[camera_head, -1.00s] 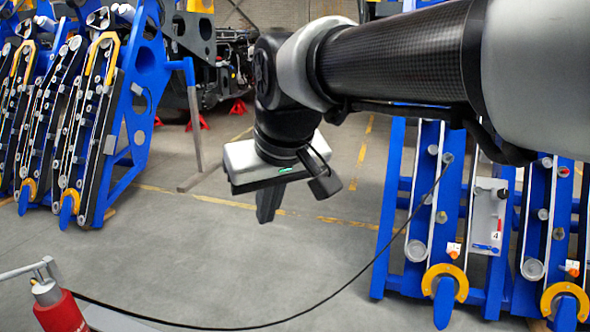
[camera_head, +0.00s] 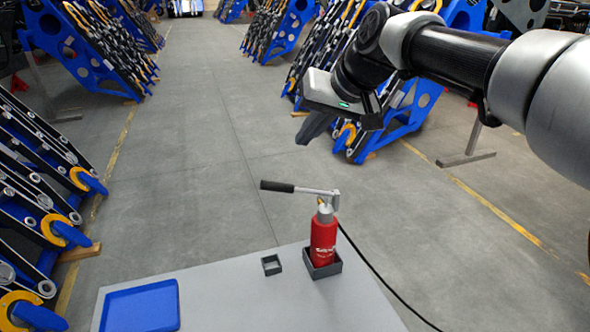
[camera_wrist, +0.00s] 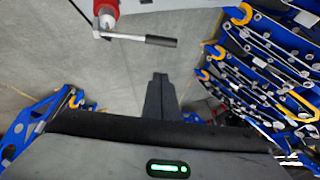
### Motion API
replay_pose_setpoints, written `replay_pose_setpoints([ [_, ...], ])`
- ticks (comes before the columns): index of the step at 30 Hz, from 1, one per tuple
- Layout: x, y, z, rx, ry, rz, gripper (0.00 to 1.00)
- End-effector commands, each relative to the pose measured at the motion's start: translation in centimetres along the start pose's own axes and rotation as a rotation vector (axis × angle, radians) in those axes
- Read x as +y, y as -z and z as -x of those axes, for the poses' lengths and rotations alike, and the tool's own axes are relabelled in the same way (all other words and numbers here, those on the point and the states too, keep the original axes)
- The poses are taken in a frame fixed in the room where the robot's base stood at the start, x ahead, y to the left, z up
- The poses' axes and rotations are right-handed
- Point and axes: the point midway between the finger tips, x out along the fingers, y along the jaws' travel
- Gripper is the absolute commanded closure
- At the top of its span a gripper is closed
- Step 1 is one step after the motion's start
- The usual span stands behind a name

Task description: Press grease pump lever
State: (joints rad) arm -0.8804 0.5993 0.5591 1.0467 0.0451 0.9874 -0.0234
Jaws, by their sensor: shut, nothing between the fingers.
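The red grease pump (camera_head: 323,243) stands upright in a dark square holder on a grey table in the head view. Its lever (camera_head: 300,189) runs out to the left, nearly level, and ends in a black handle (camera_head: 277,186). My gripper (camera_head: 311,128) is shut and empty, above and beyond the lever, apart from it. In the wrist view the shut fingers (camera_wrist: 158,82) point up the picture toward the lever (camera_wrist: 142,39), with a gap between. The pump body (camera_wrist: 107,8) is cut off at the top edge there.
The grey table (camera_head: 235,290) carries a blue tray (camera_head: 141,306) and a small empty dark holder (camera_head: 271,264). A black hose (camera_head: 375,270) runs from the pump to the right. Blue racks (camera_head: 45,190) stand at the left and back. The floor between is clear.

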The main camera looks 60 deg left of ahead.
Motion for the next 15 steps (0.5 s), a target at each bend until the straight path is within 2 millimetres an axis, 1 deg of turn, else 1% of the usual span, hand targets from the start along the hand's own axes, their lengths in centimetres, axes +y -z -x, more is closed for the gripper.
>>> replay_pose_setpoints([
  [5, 0.1, 0.0, -0.1, 0.0, -0.001, 0.0, 1.0],
  [8, 0.1, -0.1, -0.8, -0.001, -0.001, 0.0, 1.0],
  [11, 0.1, -0.1, -2.3, -0.003, -0.001, 0.0, 1.0],
  [15, 0.1, -0.1, -5.2, -0.004, -0.001, 0.0, 1.0],
])
